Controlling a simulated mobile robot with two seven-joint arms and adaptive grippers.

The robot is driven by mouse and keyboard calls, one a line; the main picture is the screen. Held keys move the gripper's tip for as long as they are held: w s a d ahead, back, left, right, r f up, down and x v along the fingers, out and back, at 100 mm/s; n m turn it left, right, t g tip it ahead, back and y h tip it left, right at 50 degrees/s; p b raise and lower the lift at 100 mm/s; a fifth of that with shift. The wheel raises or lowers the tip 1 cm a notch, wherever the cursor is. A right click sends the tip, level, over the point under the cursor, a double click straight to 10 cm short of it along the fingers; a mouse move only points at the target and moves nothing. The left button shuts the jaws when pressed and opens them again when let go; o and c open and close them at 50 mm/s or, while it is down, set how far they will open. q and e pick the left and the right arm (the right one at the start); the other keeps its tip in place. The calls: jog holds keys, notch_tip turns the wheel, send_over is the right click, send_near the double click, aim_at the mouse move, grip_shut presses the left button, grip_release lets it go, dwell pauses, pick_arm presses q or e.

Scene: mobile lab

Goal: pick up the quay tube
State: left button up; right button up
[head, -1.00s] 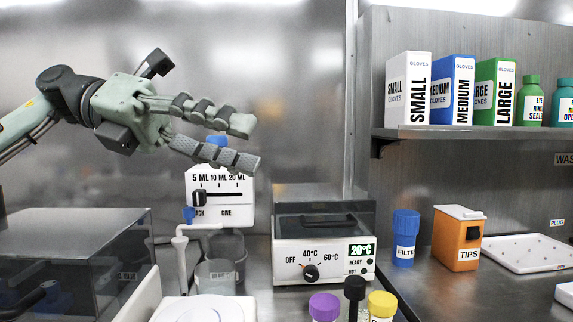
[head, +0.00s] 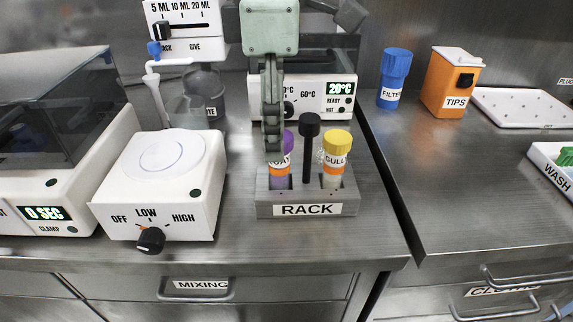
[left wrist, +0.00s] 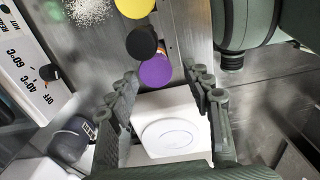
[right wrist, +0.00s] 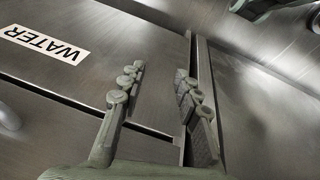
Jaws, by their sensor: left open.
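A purple-capped tube (head: 281,181) stands upright at the left of the grey rack (head: 264,209); its label is mostly hidden behind my gripper, so I cannot read its name. A yellow-capped tube labelled GULL (head: 336,152) stands at the rack's right, with a black-knobbed post (head: 309,128) between them. My left gripper (head: 272,152) points down, in front of the purple-capped tube. In the left wrist view its open, empty fingers (left wrist: 164,78) are near the purple cap (left wrist: 155,72), apart from it. My right gripper (right wrist: 158,74) is open and empty over the cabinet fronts.
A white mixer (head: 160,180) stands left of the rack. A heater block (head: 340,100) stands behind, with a pump (head: 185,28) at back left. The blue FILTER bottle (head: 395,75) and orange TIPS box (head: 449,82) are at right. The right counter's front is clear.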

aim_at(279, 166)
pick_arm(q)
jog(key=f, duration=0.4)
jog(key=f+p, duration=0.1)
jog(key=f, duration=0.2)
jog(key=shift+w+d+f, duration=0.1)
jog(key=shift+w+d, duration=0.15)
pick_arm(e)
jog(key=shift+s+f, duration=0.2)
jog(key=shift+f, duration=0.9)
pick_arm(q)
jog(key=shift+c, duration=0.3)
grip_shut()
pick_arm(e)
jog(key=shift+a, duration=0.1)
